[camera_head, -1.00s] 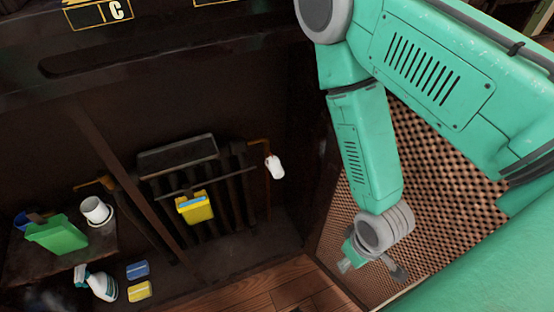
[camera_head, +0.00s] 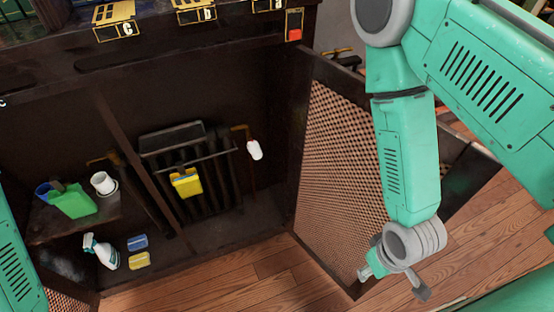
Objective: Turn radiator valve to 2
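The white radiator valve (camera_head: 254,150) sits at the right end of the dark radiator (camera_head: 215,185), on a copper-coloured pipe inside the open cabinet. Its number markings are too small to read. My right gripper (camera_head: 393,280) hangs at the lower right, by the lower outer corner of the open mesh door. Its fingers are spread and nothing shows between them. It is well apart from the valve, to the right of it and lower in the picture. A piece of my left arm shows at the left edge; its gripper is out of view.
The mesh cabinet door (camera_head: 340,170) stands open between the valve and my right arm. A yellow container (camera_head: 186,183) hangs on the radiator. A green box (camera_head: 73,201), white cup (camera_head: 103,183), spray bottle (camera_head: 101,251) and sponges (camera_head: 138,260) are at left. Wooden floor (camera_head: 260,275) in front is clear.

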